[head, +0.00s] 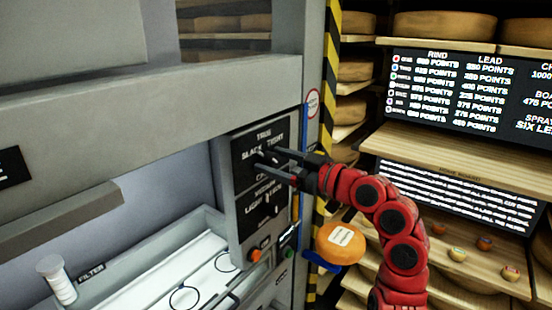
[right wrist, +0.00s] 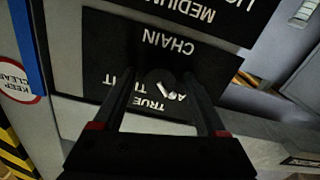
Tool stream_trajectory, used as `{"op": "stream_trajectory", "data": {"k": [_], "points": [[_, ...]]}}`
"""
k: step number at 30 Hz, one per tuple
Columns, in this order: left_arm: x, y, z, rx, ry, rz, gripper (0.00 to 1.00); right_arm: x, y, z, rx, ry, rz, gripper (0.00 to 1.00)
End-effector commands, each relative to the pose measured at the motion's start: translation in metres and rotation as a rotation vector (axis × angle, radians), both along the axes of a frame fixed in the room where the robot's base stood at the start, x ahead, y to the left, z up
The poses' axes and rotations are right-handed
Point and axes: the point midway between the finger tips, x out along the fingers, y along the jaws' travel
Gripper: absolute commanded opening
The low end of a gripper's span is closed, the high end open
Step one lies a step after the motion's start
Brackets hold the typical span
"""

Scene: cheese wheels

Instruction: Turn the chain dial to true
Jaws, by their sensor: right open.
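The chain dial (right wrist: 158,80) is a dark round knob on a black plate (right wrist: 95,62) lettered TRUE, SLACK, TIGHT and CHAIN. The right wrist view shows it upside down. A white pointer mark on the knob lies toward the SLACK side, near TRUE; its exact setting is hard to tell. My right gripper (right wrist: 160,75) is open, with one finger on each side of the knob; I cannot tell whether they touch it. In the head view my right gripper (head: 258,166) reaches the plate (head: 246,146) from the right and partly covers the dial. My left gripper is not in view.
A second black plate (head: 253,216) with a dial sits just below. Under it are an orange button (head: 254,256) and a green button (head: 289,253). An orange round thing with a label (head: 338,246) is beside the cabinet. Shelves with cheese wheels (head: 444,26) stand at right.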

Motion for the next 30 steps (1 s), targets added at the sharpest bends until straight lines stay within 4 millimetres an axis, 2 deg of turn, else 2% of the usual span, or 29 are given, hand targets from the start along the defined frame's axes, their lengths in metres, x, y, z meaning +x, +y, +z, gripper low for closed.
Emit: {"op": "stream_trajectory", "data": {"k": [5,17,30], "points": [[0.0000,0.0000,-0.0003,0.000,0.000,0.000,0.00,0.0001,-0.0003,-0.0002,0.000,0.000,0.000,0.72],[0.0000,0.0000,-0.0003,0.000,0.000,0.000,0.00,0.0000,-0.0005,-0.0003,0.001,0.001,0.000,0.00],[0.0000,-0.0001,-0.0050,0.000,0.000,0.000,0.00,0.0000,-0.0009,-0.0011,0.044,0.058,0.000,0.00]]}}
